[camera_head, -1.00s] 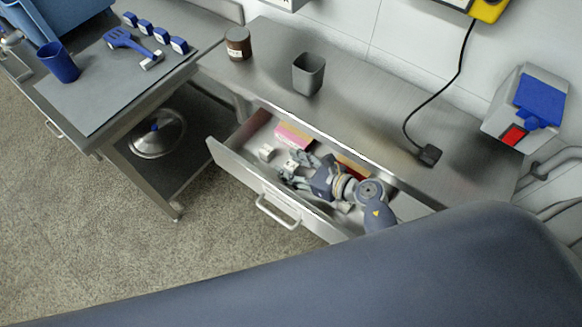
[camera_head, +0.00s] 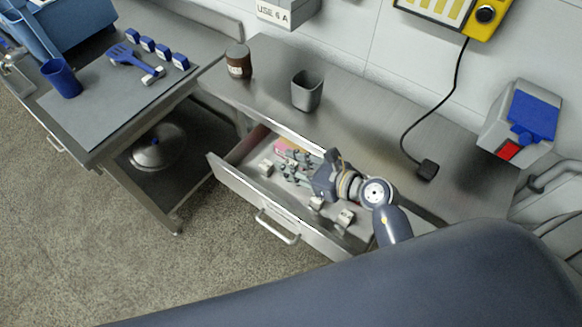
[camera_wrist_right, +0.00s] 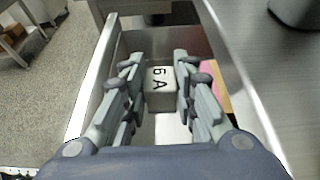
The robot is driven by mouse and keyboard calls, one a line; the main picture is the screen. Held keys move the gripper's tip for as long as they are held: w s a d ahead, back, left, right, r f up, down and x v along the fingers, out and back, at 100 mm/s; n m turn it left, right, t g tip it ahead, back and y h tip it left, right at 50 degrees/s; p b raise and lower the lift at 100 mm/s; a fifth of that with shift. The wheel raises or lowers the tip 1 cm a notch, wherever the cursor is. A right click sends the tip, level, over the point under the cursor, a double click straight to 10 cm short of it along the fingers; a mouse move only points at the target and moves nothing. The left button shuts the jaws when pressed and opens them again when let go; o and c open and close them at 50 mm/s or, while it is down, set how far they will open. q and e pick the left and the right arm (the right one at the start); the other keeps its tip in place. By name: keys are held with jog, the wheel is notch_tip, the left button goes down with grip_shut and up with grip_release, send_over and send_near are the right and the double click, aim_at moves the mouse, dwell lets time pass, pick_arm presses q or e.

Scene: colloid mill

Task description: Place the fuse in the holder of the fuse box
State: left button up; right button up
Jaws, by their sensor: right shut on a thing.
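The fuse (camera_wrist_right: 161,99), a small white block marked "6 A", is between the fingers of my right gripper (camera_wrist_right: 160,88) in the right wrist view. In the head view my right gripper (camera_head: 284,168) reaches into the open drawer (camera_head: 232,184); its fingers largely hide the fuse there. Other small white blocks lie in the drawer: one left of the fingertips (camera_head: 265,168), two near my wrist (camera_head: 316,203). My left gripper is not in view.
A pink box (camera_head: 281,145) lies at the drawer's back. The steel counter (camera_head: 350,110) above carries a grey cup (camera_head: 307,92), a brown jar (camera_head: 238,62) and a black plug (camera_head: 427,170). A yellow device (camera_head: 450,12) hangs on the wall.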

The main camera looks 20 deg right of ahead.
aim_at(292, 165)
jog(key=shift+r, duration=0.85)
notch_tip(292, 165, up, 7)
jog(key=p, duration=0.5)
jog(key=shift+p, duration=0.35)
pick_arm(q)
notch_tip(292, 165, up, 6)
pick_arm(e)
jog(key=shift+d+r, duration=0.25)
pick_arm(q)
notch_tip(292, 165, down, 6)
jog(key=b, duration=0.5)
jog(key=shift+b, duration=0.35)
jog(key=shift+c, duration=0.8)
pick_arm(e)
jog(key=s+d+r+n+g+y, duration=0.2)
jog(key=s+d+r, duration=0.3)
jog(key=r, duration=0.4)
jog(key=shift+s+d+r+n+g+y, duration=0.2)
jog(key=shift+d+n+g+y, duration=0.1)
jog(key=shift+d+n+g, duration=0.35)
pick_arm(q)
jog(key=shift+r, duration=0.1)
